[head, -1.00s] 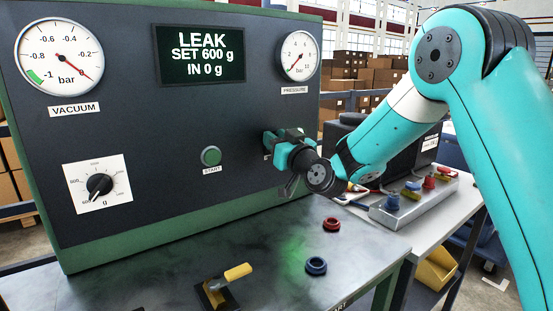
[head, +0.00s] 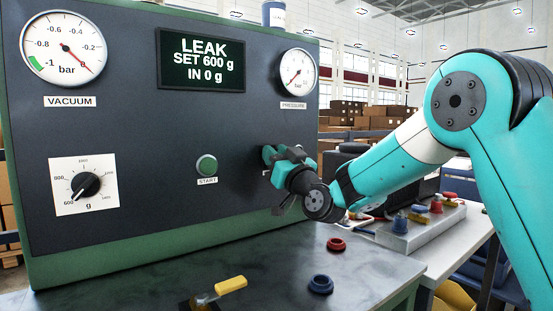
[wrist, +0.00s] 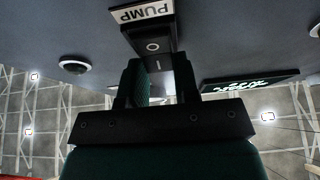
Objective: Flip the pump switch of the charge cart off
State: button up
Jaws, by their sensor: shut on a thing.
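The charge cart's dark panel (head: 130,130) fills the left of the head view. My gripper (head: 268,156) is at the panel, right of the START button, and hides the switch there. In the wrist view the pump switch (wrist: 153,47) is a black rocker marked O and I, beside an upside-down PUMP label (wrist: 142,12). My gripper (wrist: 155,88) is shut on the switch, its fingers at the I end. The exact rocker tilt is hard to tell.
The panel also carries a vacuum gauge (head: 63,47), a pressure gauge (head: 297,71), a green START button (head: 206,165), a gram dial (head: 85,185) and a display (head: 201,60) reading LEAK. A yellow-handled lever (head: 229,285) and red (head: 336,244) and blue (head: 320,284) rings are on the worktop.

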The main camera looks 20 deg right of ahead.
jog(key=o, duration=0.9)
jog(key=b+v, duration=0.8)
jog(key=v, duration=0.4)
jog(key=shift+d+b, duration=0.1)
jog(key=shift+b, duration=0.25)
jog(key=shift+r, duration=0.15)
